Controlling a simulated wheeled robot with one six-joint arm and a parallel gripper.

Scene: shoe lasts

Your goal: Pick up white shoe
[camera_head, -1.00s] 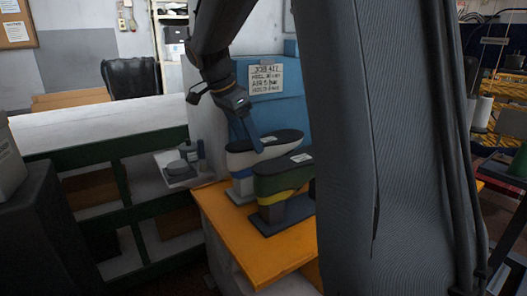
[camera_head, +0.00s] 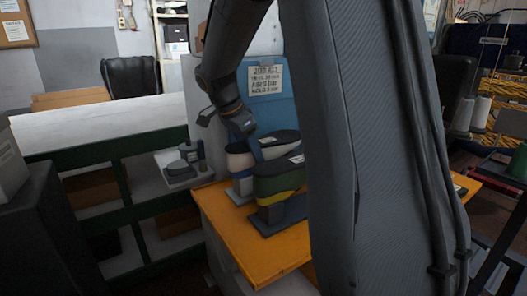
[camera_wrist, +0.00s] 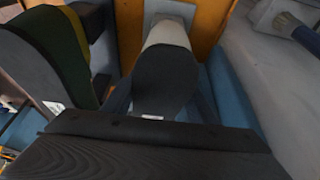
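The white shoe last (camera_head: 238,163) has a black top and a blue band low on its side. It stands on the orange table (camera_head: 225,218), behind the green and yellow last. In the wrist view the white last (camera_wrist: 168,32) is seen from above, with its black top toward the camera. My gripper (camera_head: 257,152) is over the white last, its lower part partly behind the green last. In the wrist view its dark fingers (camera_wrist: 163,100) appear apart, one on each side of the black top. Contact cannot be told.
The green and yellow last (camera_head: 278,180) stands close beside the white one; it also shows in the wrist view (camera_wrist: 50,45). A blue panel (camera_head: 268,112) with a paper note is behind. A small grey device (camera_head: 183,170) sits on the left shelf. The table's front is clear.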

